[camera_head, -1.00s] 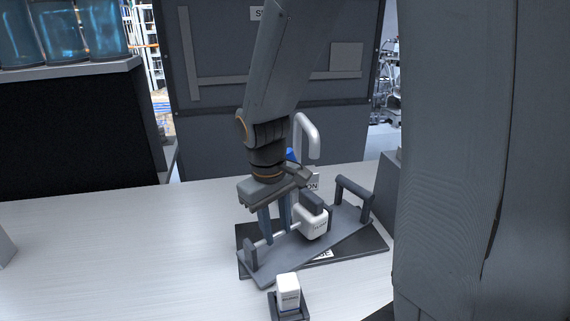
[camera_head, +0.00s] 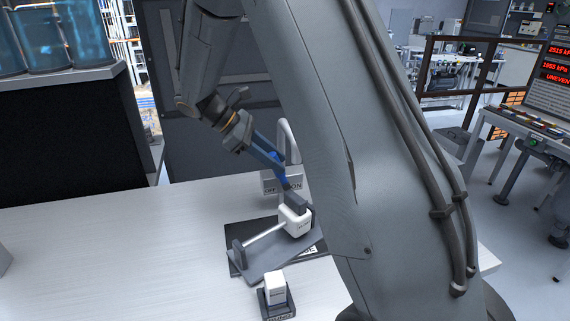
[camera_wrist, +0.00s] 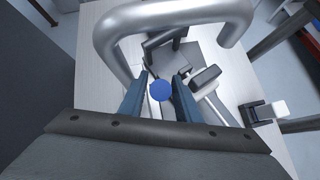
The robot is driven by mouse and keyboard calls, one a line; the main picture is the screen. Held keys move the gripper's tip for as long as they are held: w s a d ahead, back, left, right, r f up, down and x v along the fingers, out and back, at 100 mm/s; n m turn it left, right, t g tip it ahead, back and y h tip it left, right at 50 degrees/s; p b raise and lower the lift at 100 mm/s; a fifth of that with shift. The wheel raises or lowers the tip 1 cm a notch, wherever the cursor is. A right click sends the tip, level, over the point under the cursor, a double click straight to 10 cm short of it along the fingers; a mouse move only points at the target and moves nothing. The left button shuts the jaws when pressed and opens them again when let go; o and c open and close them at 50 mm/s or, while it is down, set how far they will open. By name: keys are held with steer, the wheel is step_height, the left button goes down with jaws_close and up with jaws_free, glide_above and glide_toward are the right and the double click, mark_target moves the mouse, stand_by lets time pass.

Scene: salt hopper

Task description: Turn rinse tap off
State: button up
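The rinse tap has a pale curved spout (camera_head: 286,135), partly hidden behind my arm, and a blue handle (camera_head: 277,155). A label plate (camera_head: 271,190) marked OFF on the left and ON on the right sits below it. In the wrist view the handle's round blue end (camera_wrist: 160,91) lies between my two fingers, and the thick spout (camera_wrist: 120,35) arches beyond. My gripper (camera_head: 284,181) points down and right at the tap. Its fingers (camera_wrist: 161,78) look apart, one on each side of the blue end. Contact with the handle cannot be told.
A grey tray (camera_head: 270,262) with a rod and a white block (camera_head: 295,221) lies on a dark mat (camera_head: 235,230) below the tap. A small white box (camera_head: 274,285) stands in a dark holder in front.

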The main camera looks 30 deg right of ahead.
steer(key=shift+p+x, duration=0.45)
steer(key=shift+x, duration=1.4)
jaws_close()
steer(key=shift+a, duration=0.1)
